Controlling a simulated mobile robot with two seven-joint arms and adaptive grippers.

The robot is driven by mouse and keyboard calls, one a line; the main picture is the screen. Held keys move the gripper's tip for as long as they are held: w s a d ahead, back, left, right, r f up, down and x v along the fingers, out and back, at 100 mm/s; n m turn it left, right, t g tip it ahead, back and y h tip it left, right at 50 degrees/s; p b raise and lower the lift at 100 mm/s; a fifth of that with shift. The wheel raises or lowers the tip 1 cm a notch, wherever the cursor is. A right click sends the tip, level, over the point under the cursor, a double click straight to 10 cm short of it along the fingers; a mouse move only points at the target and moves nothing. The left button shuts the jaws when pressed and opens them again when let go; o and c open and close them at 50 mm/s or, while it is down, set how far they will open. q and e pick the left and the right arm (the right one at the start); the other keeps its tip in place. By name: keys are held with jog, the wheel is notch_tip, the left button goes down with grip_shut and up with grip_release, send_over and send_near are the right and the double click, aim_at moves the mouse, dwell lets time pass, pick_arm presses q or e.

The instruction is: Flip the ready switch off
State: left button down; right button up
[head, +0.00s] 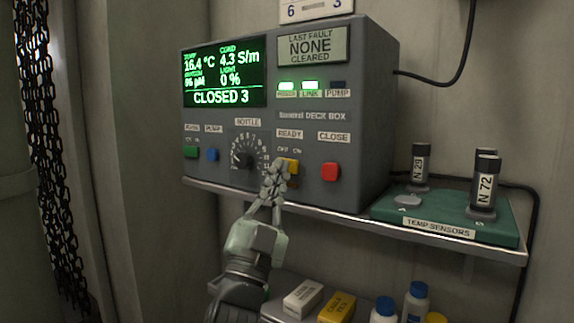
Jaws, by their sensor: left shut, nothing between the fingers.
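The ready switch (292,166) is a yellow switch under the READY label on the front of the grey deck box (365,110). My left gripper (277,172) is shut and empty. Its fingertips are right in front of the box face, over the left part of the yellow switch, and hide part of it. I cannot tell whether they touch it, nor which way the switch is set. My right gripper is not in view.
Beside the switch are a red CLOSE button (330,172) and a dial (244,156). A green temp sensors tray (395,212) with dark cylinders stands on the shelf (500,252) at right. Boxes and bottles (416,300) stand below.

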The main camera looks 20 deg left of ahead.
pick_arm(q)
jog(key=s, duration=0.2)
jog(key=s+a+p, duration=0.1)
jog(key=s, duration=0.2)
dwell(0.5)
